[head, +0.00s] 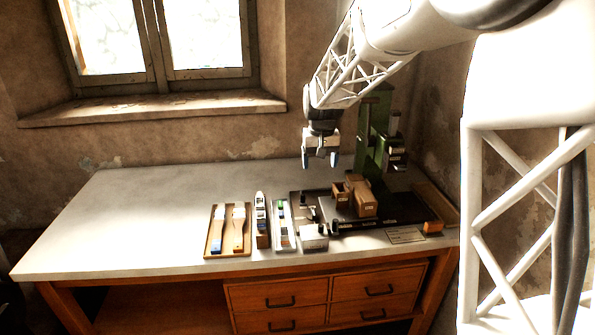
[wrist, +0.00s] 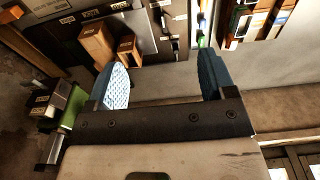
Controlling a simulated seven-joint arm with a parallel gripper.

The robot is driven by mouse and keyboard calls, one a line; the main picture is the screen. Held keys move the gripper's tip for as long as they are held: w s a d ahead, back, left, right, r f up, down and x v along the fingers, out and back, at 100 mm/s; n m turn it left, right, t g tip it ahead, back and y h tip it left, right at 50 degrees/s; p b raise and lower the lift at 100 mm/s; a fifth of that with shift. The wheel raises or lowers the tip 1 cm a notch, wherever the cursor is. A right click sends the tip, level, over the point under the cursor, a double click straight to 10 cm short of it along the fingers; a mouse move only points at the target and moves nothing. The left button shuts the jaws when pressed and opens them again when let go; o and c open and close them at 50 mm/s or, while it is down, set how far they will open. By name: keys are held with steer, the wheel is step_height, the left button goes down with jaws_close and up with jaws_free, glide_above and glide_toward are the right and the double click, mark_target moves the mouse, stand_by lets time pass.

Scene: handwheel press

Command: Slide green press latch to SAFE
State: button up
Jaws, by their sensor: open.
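The green press (head: 377,125) stands at the back right of the table, on a dark base plate (head: 385,212). Part of its green body (wrist: 72,106) shows at the left of the wrist view. I cannot make out the latch or its SAFE mark for certain in either view. My gripper (head: 321,158) hangs above the table, left of the press and apart from it. In the wrist view its two blue-grey fingers (wrist: 163,80) are wide apart with nothing between them.
Wooden blocks (head: 364,203) sit on the base plate, and also show in the wrist view (wrist: 97,42). A wooden tray with two brushes (head: 214,241) and narrow trays (head: 283,234) lie left of the plate. A label plate (head: 405,235) lies in front. The table's left half (head: 130,220) is clear.

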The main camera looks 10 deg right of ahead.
steer(key=w+f, duration=0.6)
steer(key=w, duration=0.4)
steer(key=g, duration=0.1)
glide_toward(303, 195)
steer(key=shift+w+f, duration=0.3)
steer(key=shift+f, duration=0.15)
steer(key=shift+f, duration=4.75)
steer(key=shift+d, duration=0.1)
steer(key=c, duration=1.3)
